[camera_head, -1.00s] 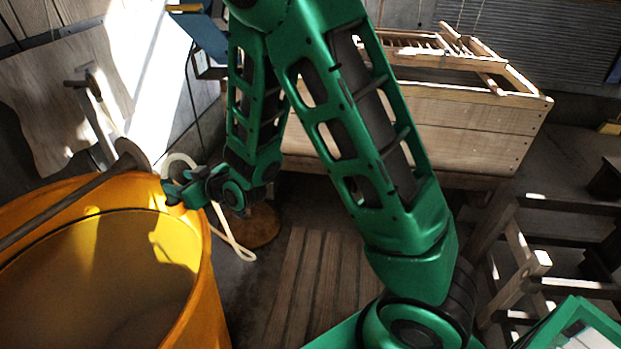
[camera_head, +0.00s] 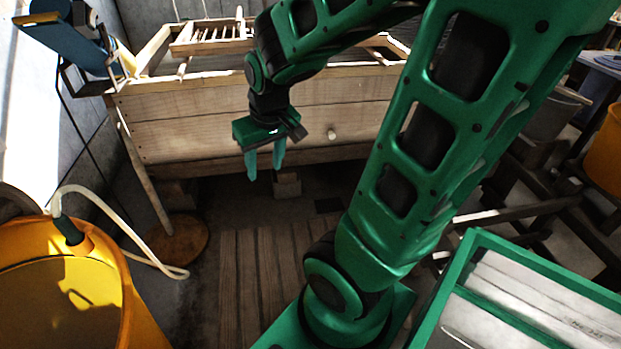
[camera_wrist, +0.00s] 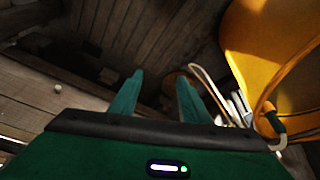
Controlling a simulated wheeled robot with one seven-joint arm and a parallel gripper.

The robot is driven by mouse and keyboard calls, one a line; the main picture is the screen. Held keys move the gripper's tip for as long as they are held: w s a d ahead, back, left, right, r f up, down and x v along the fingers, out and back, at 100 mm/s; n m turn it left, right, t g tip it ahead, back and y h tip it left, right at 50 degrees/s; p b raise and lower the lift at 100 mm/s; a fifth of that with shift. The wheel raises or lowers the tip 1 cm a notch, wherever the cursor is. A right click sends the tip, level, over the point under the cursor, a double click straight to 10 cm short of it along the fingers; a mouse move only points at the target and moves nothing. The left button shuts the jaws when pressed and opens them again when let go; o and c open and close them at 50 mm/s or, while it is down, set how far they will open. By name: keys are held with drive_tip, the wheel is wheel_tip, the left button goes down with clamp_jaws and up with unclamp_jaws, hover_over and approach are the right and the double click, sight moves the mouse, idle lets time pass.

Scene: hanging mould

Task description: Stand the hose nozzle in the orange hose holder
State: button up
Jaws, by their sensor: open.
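The hose nozzle (camera_head: 67,231) is dark green and stands roughly upright at the far rim of the yellow-orange barrel. A pale hose (camera_head: 150,253) arches from its upper end and hangs down outside the barrel. The orange hose holder is hard to separate from the barrel's colour; an orange part (camera_wrist: 267,107) shows against the nozzle in the wrist view (camera_wrist: 276,123). I cannot tell how deep the nozzle sits. My gripper (camera_head: 265,174) is open and empty, pointing down in front of the wooden chest, well right of the nozzle. Its fingers (camera_wrist: 156,92) show nothing between them.
The barrel (camera_head: 120,300) fills the lower left. A wooden chest (camera_head: 190,130) stands behind my gripper. A blue device (camera_head: 60,42) is at the upper left. Slatted boards (camera_head: 265,270) cover open floor in the middle. A wooden frame (camera_head: 500,215) stands at the right.

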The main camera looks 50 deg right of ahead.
drive_tip(key=s+d+r+m+g+y, duration=0.1)
drive_tip(key=s+r+m+g, duration=0.1)
drive_tip(key=s, duration=1.2)
drive_tip(key=shift+s+r+m+g, duration=0.2)
drive_tip(key=shift+r+m+g, duration=0.1)
drive_tip(key=shift+m+g, duration=0.35)
drive_tip(key=shift+w, duration=0.15)
drive_tip(key=shift+w+f, duration=0.25)
drive_tip(key=shift+w, duration=0.25)
